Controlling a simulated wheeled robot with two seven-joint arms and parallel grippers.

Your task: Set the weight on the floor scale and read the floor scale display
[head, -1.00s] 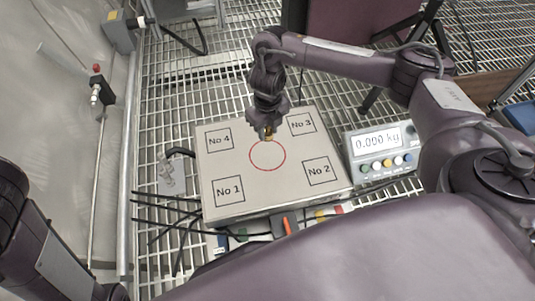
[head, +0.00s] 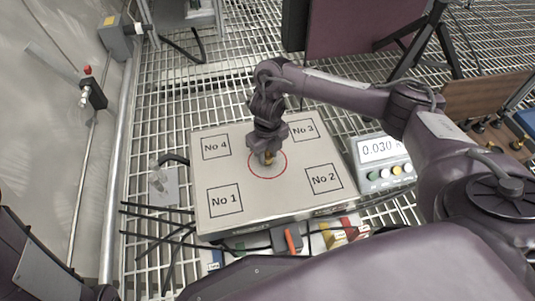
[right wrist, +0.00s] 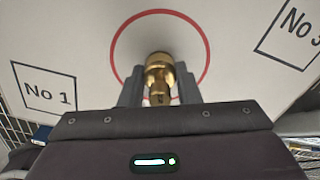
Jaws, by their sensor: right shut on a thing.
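The floor scale (head: 237,178) is a flat pale plate with a red circle in its middle and squares marked No 1 to No 4 near its corners. My right gripper (head: 267,158) is over the red circle, shut on the brass weight (head: 269,157). In the right wrist view the weight (right wrist: 159,76) sits between the two fingers (right wrist: 160,95), inside the red circle and apparently touching the plate. The scale display (head: 380,148) stands right of the plate and reads 0.030; its unit is hidden by my right arm. My left gripper is not in view.
Black cables (head: 150,225) lie on the grating left of the plate. A small clear item (head: 158,178) stands on a plate there. Coloured items and an orange-handled tool (head: 290,240) lie in front of the scale. A wall with a pipe (head: 112,170) bounds the left side.

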